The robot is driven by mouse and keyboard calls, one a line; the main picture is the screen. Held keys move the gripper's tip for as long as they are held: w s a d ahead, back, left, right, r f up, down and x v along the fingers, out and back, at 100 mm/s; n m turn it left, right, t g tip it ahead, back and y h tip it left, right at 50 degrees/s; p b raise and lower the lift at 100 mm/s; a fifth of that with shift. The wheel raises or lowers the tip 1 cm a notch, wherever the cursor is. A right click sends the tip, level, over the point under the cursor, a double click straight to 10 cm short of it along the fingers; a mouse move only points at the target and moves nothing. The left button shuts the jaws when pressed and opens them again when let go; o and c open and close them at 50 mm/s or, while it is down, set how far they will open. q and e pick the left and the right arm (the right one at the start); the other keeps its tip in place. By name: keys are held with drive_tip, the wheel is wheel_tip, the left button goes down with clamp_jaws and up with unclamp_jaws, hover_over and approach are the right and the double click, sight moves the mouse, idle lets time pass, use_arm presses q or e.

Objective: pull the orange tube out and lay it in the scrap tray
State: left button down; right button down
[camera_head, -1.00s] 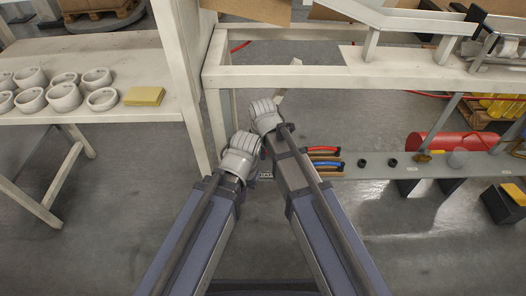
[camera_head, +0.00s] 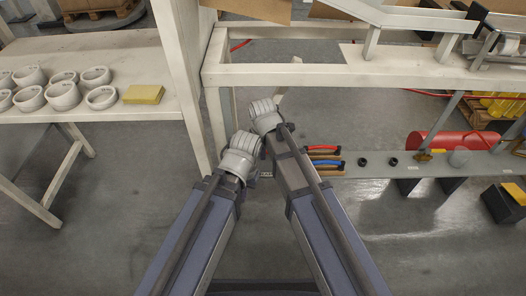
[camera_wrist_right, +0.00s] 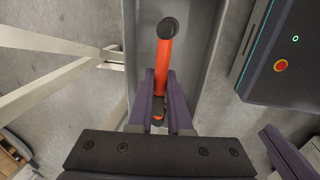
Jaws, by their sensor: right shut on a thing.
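The orange tube (camera_wrist_right: 161,62) shows in the right wrist view, with a dark round end at the top and a dark part near the fingers. It lies over a long grey surface (camera_wrist_right: 205,25). My right gripper (camera_wrist_right: 163,82) is shut on the tube, one purple finger on each side. In the head view my right wrist hides its jaws and the tube. My left arm ends beside the right one, and its jaws are hidden there. I cannot make out a scrap tray for certain in either view.
A low grey shelf (camera_head: 440,168) holds tools with red and blue handles (camera_head: 325,162) and black rings (camera_head: 392,161). A pale frame (camera_head: 290,78) stands just beyond my arms. White rings (camera_head: 64,95) and a yellow pad (camera_head: 144,94) lie on the left table (camera_head: 130,58).

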drive_tip(key=shift+f+b, duration=0.7)
drive_tip(key=shift+f, duration=0.1)
drive_tip(key=c, duration=0.8)
unclamp_jaws()
drive_tip(key=shift+r, duration=0.1)
drive_tip(key=shift+o, duration=0.2)
drive_tip(key=shift+r, duration=0.1)
wheel_tip(320, 180, up, 8)
drive_tip(key=s+p, duration=0.1)
drive_tip(key=p, duration=0.6)
drive_tip(key=shift+s+f+p, duration=0.2)
drive_tip(key=shift+f+p, duration=0.05)
drive_tip(key=shift+p, duration=0.15)
